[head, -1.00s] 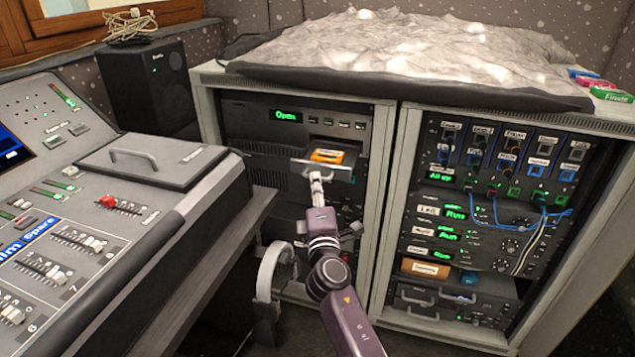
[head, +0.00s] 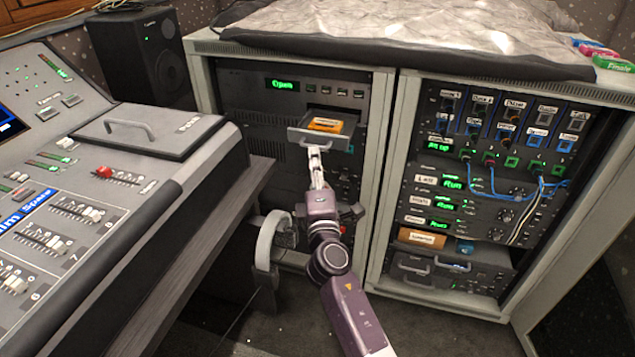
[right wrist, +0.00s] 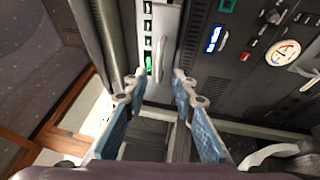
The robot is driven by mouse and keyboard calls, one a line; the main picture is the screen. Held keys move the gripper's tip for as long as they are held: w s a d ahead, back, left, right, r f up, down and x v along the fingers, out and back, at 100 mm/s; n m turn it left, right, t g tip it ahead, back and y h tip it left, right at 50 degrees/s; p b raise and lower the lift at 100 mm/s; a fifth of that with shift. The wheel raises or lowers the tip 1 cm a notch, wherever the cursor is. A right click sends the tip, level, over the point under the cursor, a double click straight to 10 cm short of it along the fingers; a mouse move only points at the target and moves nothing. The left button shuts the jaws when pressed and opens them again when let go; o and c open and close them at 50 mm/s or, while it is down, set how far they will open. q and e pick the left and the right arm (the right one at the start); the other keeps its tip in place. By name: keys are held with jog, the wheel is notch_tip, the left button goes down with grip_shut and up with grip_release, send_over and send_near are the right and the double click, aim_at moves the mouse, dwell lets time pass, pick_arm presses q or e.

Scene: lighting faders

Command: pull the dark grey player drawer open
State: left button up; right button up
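The player drawer (head: 294,137) stands out of the left rack, its grey front ahead of its slot, under a green display reading "Open" (head: 285,86). An orange cassette-like item (head: 325,125) lies in it. My right gripper (head: 314,152) reaches up from below to the middle of the drawer front. I see a gap on both sides of the bar. My left gripper is not in view.
A mixing desk (head: 60,255) fills the left, with its side edge near my arm. A white curved object (head: 268,245) stands between desk and rack. The right rack (head: 395,170) has patch cables (head: 515,193). Dark floor (head: 430,325) is free in front.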

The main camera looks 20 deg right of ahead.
jog(key=v, duration=0.8)
jog(key=shift+s, duration=0.2)
jog(key=shift+a+f, duration=0.1)
